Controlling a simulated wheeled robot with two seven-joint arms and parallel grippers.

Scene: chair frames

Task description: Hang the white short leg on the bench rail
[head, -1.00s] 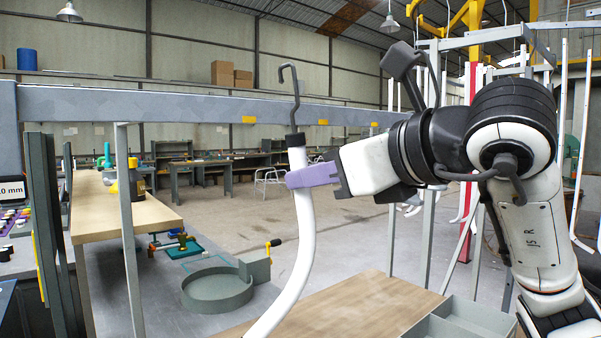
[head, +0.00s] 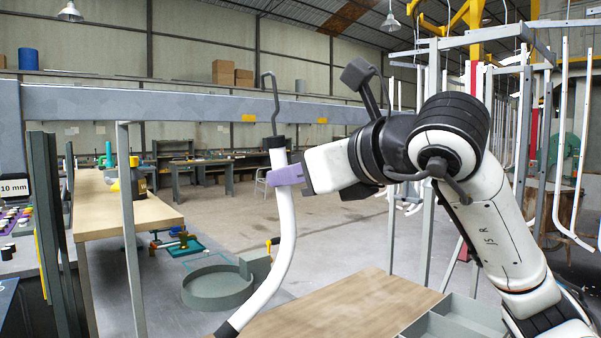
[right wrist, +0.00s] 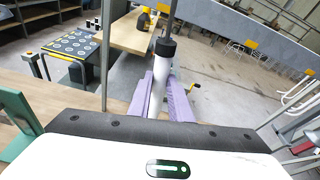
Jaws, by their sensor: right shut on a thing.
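The white short leg (head: 284,215) is a curved white tube with a black cap and a thin dark hook (head: 274,100) at its top and a dark foot at its lower end. My right gripper (head: 287,175) has purple fingers shut on the tube just below the cap. The wrist view shows the leg (right wrist: 161,80) between both fingers. The grey bench rail (head: 180,104) runs across the head view. The hook overlaps it in the picture, its bent top above the rail's upper edge; I cannot tell the gap in depth. My left gripper is not in view.
A wooden-topped bench (head: 125,205) stands at the left behind a thin grey upright. A round grey tray (head: 217,288) lies below the rail. A wooden surface (head: 350,308) with a grey divided bin (head: 455,320) is at the front. Metal racks with hanging white legs stand at the right.

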